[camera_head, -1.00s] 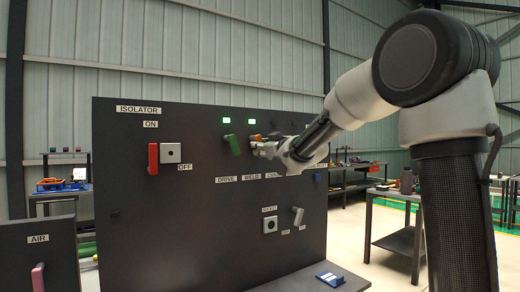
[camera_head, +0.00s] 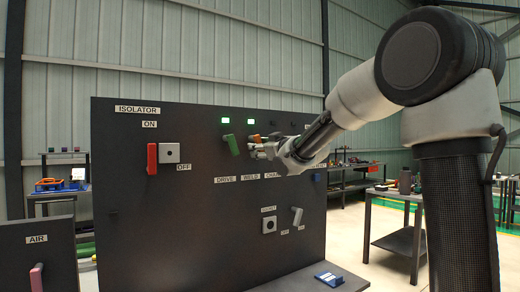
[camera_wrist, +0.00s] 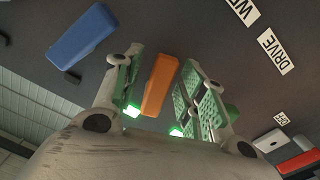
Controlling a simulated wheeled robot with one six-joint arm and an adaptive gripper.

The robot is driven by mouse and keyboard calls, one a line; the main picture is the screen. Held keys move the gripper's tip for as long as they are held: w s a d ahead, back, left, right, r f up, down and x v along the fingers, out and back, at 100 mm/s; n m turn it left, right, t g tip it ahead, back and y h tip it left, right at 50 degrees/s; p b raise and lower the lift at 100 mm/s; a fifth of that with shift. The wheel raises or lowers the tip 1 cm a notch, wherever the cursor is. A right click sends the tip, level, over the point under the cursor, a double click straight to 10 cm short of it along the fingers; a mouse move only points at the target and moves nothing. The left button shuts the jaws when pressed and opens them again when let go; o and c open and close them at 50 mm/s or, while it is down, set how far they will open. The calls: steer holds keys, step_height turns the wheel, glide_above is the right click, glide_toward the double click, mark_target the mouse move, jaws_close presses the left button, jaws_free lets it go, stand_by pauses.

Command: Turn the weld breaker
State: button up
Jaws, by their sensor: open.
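The weld breaker has an orange handle (camera_wrist: 160,85), which shows in the wrist view between the two fingers of my gripper (camera_wrist: 162,78). The fingers stand open on either side of it, with a visible gap on the right; I cannot tell whether the left finger touches it. In the head view, only a small part of the orange handle (camera_head: 255,138) shows behind my gripper (camera_head: 262,149), above the WELD label (camera_head: 250,177). The handle looks tilted in the wrist view.
A green handle (camera_head: 232,144) for DRIVE sits close left of my gripper. A blue handle (camera_wrist: 82,35) lies on the other side in the wrist view. Green lamps (camera_head: 251,121) glow above. The red isolator handle (camera_head: 152,158) is farther left on the dark panel (camera_head: 190,230).

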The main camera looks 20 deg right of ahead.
steer(key=v, duration=1.1)
steer(key=shift+s, duration=0.2)
steer(key=shift+r, duration=0.1)
steer(key=s+d+f+m+g+h, duration=0.25)
steer(key=s+d+f, duration=0.2)
steer(key=f, duration=0.35)
steer(key=s+d+f+m+g+h, duration=0.25)
steer(key=d+f+g+h, duration=0.2)
steer(key=f, duration=0.35)
steer(key=s+f+m+g, duration=0.1)
steer(key=s+f+g, duration=0.2)
steer(key=s, duration=1)
steer(key=s+f+m+g+y, duration=0.1)
steer(key=s+f+g, duration=0.2)
steer(key=s, duration=1)
steer(key=shift+s+f+m, duration=0.15)
steer(key=shift+f+m, duration=0.25)
steer(key=shift+f, duration=0.5)
